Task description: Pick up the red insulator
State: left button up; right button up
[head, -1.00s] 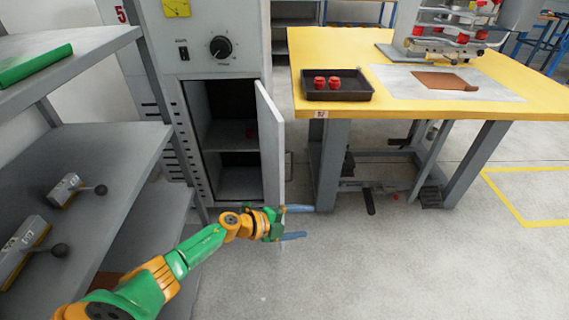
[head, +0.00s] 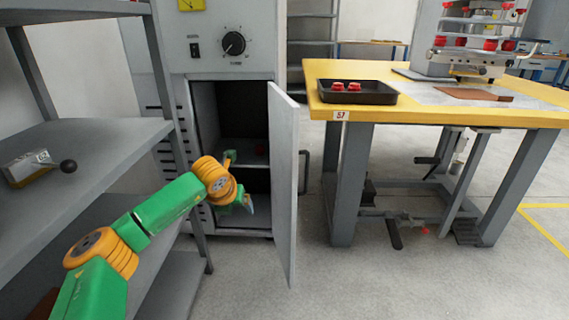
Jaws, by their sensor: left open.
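Two more red insulators (head: 346,87) stand in the black tray (head: 376,98) on the yellow table. My left gripper (head: 243,182) is at the cabinet's opening, in front of and below the shelf insulator in the picture. It is open, and I see nothing between its fingers. My own wrist partly hides it. My right gripper is out of view.
The cabinet door (head: 284,185) stands open just right of my left gripper. A grey shelf rack (head: 90,150) is close on the left, holding a metal block with a black knob (head: 68,166). The yellow table (head: 440,116) stands right of the door, with clear floor before it.

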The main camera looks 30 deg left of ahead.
aim_at(260, 149)
jog(key=i+j, duration=1.05)
jog(key=i, duration=0.2)
